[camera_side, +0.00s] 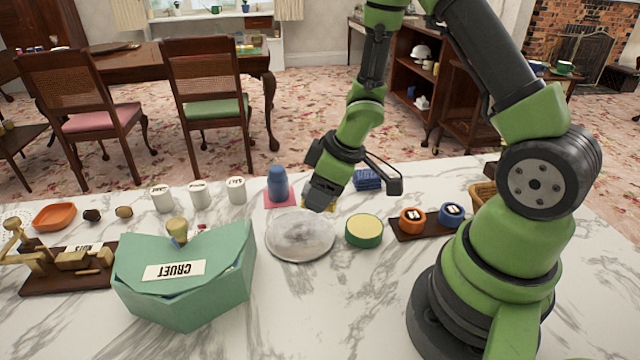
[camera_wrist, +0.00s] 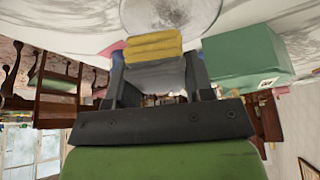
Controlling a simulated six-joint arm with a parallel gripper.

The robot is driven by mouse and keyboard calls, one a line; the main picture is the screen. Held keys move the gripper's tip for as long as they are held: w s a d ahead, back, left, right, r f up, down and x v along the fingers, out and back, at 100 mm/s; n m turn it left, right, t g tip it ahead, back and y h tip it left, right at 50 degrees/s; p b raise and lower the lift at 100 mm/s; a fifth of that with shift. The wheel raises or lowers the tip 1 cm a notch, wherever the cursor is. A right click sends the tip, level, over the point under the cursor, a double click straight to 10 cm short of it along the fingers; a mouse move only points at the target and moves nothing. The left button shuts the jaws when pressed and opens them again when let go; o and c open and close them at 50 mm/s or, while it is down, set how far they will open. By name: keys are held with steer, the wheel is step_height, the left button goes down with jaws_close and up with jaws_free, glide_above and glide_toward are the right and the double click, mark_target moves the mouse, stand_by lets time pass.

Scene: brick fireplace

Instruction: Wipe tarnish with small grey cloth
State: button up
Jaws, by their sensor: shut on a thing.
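A round silver plate (camera_side: 300,236) with cloudy grey tarnish lies flat on the marble table; its edge also shows at the top of the wrist view (camera_wrist: 168,14). My gripper (camera_side: 319,201) is low at the plate's far right edge. In the wrist view, my gripper (camera_wrist: 156,72) is shut on a small grey cloth (camera_wrist: 158,76), folded between the fingers. A folded yellow cloth (camera_wrist: 153,47) shows just beyond it, close to the plate. In the side view the yellow cloth (camera_side: 332,207) is mostly hidden behind my gripper. Contact between grey cloth and plate cannot be told.
A round green tin (camera_side: 364,231) stands just right of the plate. A blue bottle (camera_side: 278,184) stands behind it, a blue folded cloth (camera_side: 368,180) behind right. A green CRUET box (camera_side: 185,276) stands at left. A dark tray (camera_side: 425,228) holds orange and blue tins. The front marble is clear.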

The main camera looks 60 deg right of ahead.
mark_target(280, 236)
steer(key=shift+f, duration=2.75)
steer(key=shift+w+a+f, duration=0.25)
steer(key=shift+w+f, duration=0.05)
steer(key=shift+f, duration=0.15)
steer(key=shift+c, duration=0.6)
steer(key=shift+w+a+f, duration=0.15)
steer(key=shift+w+a, duration=2.4)
steer(key=shift+a, duration=0.1)
steer(key=shift+s+d+f, duration=0.15)
steer(key=shift+s+d, duration=2.6)
steer(key=shift+d, duration=0.1)
steer(key=shift+s, duration=0.2)
steer(key=shift+w+a, duration=1.15)
steer(key=shift+w, duration=0.05)
steer(key=shift+w+a, duration=0.25)
steer(key=shift+a, duration=0.05)
steer(key=shift+w+a+r, duration=0.2)
steer(key=shift+w+a, duration=0.05)
steer(key=shift+w, duration=0.05)
steer(key=shift+w+a+f, duration=0.15)
steer(key=shift+w+a, duration=0.05)
steer(key=shift+a, duration=0.1)
steer(key=shift+w+a, duration=0.8)
steer(key=shift+w, duration=0.05)
steer(key=shift+s+d+f, duration=0.15)
steer(key=shift+s+d, duration=0.5)
steer(key=shift+d, duration=0.05)
steer(key=shift+s+d, duration=2.15)
steer(key=shift+s, duration=0.05)
steer(key=shift+r, duration=4.25)
